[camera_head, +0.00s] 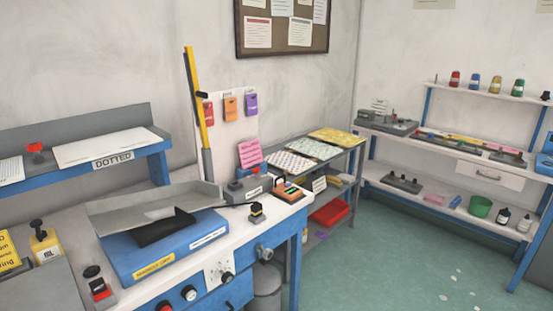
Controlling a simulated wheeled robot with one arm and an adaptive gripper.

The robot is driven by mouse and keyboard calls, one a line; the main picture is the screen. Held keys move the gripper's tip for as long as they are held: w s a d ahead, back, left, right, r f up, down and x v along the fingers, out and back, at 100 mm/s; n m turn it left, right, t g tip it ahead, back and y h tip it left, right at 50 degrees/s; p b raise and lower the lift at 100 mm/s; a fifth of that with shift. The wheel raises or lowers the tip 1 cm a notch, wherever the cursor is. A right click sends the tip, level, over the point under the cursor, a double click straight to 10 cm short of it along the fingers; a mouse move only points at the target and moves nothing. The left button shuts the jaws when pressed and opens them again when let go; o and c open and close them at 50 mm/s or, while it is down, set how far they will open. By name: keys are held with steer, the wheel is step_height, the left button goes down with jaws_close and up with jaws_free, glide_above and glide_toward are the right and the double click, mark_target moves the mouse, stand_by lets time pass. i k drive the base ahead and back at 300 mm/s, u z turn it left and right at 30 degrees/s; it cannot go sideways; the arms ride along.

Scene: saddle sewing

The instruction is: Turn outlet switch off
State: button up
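I cannot tell for sure which part is the outlet switch. A white dial plate with a dark knob (220,274) is on the blue front of the workbench. A round grey fitting (265,252) is on the bench front to the right. Whether any of these is on or off is not readable. My gripper is not in view.
A grey bin (266,285) stands beside the bench. Shelves (470,165) line the back right. The green floor (410,260) is open at the right, with small scraps on it.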

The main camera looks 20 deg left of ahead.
mark_target(255, 171)
steer(key=u, duration=0.25)
steer(key=i, duration=1.45)
steer(key=u, duration=1.4)
steer(key=i, duration=0.85)
steer(key=u, duration=0.8)
